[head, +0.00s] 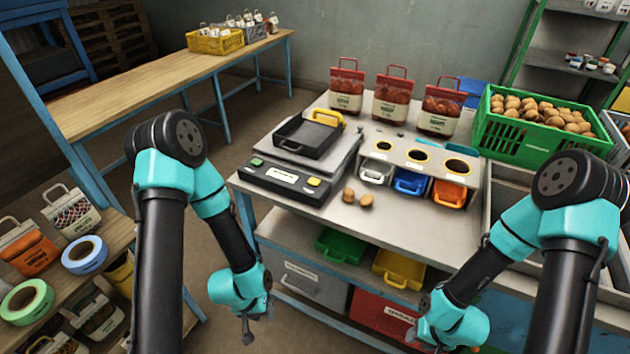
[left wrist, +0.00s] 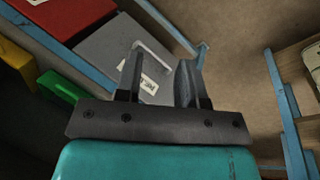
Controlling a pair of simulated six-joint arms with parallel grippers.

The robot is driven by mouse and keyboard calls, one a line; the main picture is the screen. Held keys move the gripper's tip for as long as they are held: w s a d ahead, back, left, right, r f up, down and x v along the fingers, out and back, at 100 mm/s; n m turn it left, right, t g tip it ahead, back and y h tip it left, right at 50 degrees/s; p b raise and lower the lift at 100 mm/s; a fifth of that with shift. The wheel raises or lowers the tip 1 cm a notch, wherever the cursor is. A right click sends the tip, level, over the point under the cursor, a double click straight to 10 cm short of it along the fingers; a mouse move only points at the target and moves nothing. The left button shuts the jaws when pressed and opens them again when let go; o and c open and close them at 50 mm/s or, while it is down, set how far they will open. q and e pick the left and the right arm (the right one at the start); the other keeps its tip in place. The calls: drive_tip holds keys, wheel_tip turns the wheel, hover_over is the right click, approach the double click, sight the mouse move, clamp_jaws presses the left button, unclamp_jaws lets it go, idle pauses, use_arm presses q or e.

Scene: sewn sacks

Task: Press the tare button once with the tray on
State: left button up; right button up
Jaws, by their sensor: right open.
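The scale (head: 288,181) stands on the left part of the workbench, with a flat platform behind its front panel. My left gripper (head: 248,335) hangs low in front of the bench, well away from the scale. In the left wrist view its fingers (left wrist: 160,80) are apart and empty. My right gripper (head: 428,345) is open, low at front right.
Two potatoes (head: 357,197) lie beside the scale's right front corner. A sorter with white, blue (head: 410,182) and orange drawers stands to the right. Red sacks (head: 391,98) stand behind, and a green crate (head: 540,128) of potatoes is at back right.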

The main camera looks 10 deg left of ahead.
use_arm(q)
clamp_jaws()
idle(1.4)
